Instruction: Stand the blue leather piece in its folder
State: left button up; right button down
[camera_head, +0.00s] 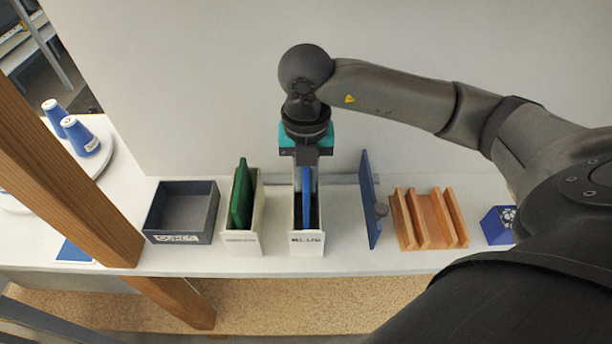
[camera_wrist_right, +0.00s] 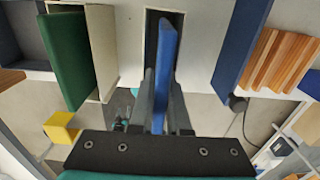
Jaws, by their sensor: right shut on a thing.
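The blue leather piece (camera_head: 306,196) is a thin upright slab. Its lower part is inside the narrow white folder with a blue-lettered label (camera_head: 307,245), at the middle of the table. My right gripper (camera_head: 307,172) is above this folder, shut on the top of the piece. In the right wrist view the blue piece (camera_wrist_right: 165,50) runs between the two fingers (camera_wrist_right: 163,80) into the folder's dark slot. Whether it touches the slot floor is hidden. My left gripper is not in view.
Left of the folder, a cream folder (camera_head: 247,238) holds a green piece (camera_head: 239,200); further left is a grey tray (camera_head: 181,238). Right of it stand a blue panel (camera_head: 370,205), a slotted wooden rack (camera_head: 431,222) and a blue box (camera_head: 497,226). A wooden post (camera_head: 60,160) crosses the left side.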

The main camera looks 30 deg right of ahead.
dwell(0.4)
jog(key=c, duration=0.8)
grip_release()
notch_tip(320, 180, up, 13)
jog(key=shift+r+p, duration=0.2)
jog(key=shift+p, duration=0.75)
jog(key=shift+r+p, duration=0.3)
jog(key=shift+r, duration=0.6)
